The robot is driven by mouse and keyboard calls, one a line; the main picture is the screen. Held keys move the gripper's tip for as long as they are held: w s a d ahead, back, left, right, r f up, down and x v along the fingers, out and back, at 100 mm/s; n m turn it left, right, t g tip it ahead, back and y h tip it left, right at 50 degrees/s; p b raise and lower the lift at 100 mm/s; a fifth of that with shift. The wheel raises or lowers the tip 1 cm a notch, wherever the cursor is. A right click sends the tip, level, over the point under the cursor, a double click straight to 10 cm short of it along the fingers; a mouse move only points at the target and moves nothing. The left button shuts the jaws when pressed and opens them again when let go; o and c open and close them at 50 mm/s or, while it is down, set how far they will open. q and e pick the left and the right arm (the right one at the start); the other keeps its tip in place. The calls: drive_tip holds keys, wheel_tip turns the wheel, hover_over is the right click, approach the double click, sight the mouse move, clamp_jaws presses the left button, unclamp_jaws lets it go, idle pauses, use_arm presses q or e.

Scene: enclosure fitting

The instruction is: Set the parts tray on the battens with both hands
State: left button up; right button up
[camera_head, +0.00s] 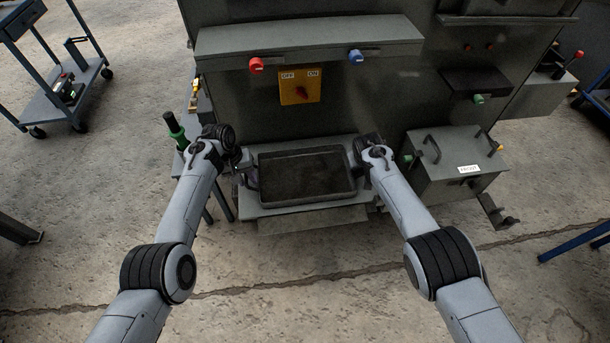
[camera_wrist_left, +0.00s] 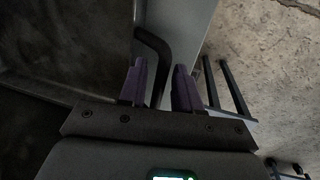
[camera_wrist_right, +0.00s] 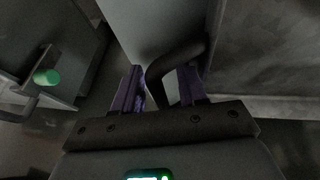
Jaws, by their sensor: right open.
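The dark, shallow parts tray (camera_head: 352,193) lies flat on a grey ledge at the front of the machine. I cannot make out the battens. My left gripper (camera_head: 243,163) is at the tray's left end. In the left wrist view its purple fingers (camera_wrist_left: 160,72) stand on both sides of the black bent handle (camera_wrist_left: 153,42); whether they press on it is unclear. My right gripper (camera_head: 358,160) is at the tray's right end. In the right wrist view its fingers (camera_wrist_right: 160,80) are open, with the other handle (camera_wrist_right: 180,58) between them.
The grey ledge (camera_head: 255,207) juts from the machine, below a panel with a red knob (camera_head: 256,65), blue knob (camera_head: 355,56) and yellow switch plate (camera_head: 300,88). A grey lidded box (camera_head: 450,170) stands close to my right arm.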

use_arm(q)
drive_tip(key=shift+c, duration=0.5)
use_arm(e)
drive_tip(key=shift+c, duration=0.4)
use_arm(q)
drive_tip(key=c, duration=0.5)
use_arm(e)
drive_tip(key=c, duration=0.5)
use_arm(q)
clamp_jaws()
use_arm(e)
clamp_jaws()
use_arm(q)
drive_tip(key=shift+r, duration=0.15)
use_arm(e)
drive_tip(key=shift+r, duration=0.2)
